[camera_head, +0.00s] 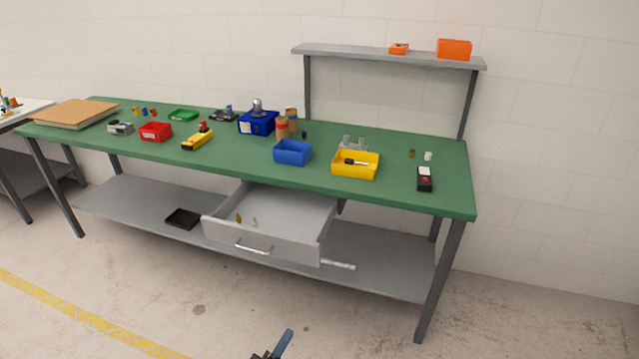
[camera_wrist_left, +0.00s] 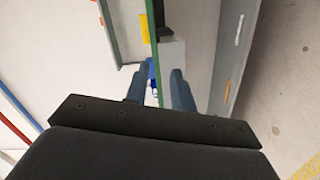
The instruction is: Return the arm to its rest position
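My left gripper (camera_head: 283,342) shows only in part at the bottom edge of the head view, low in front of the bench and away from it. In the left wrist view its two blue fingers (camera_wrist_left: 158,84) stand apart with a gap between them, and I see nothing held there. The rest of my left arm is mostly out of view. My right gripper is in neither view.
The green workbench (camera_head: 385,186) carries several bins and tools, including a blue bin (camera_head: 292,153) and a yellow bin (camera_head: 355,172). A grey drawer (camera_head: 262,248) is pulled out below the top, with small items inside. The floor (camera_head: 170,300) in front is clear.

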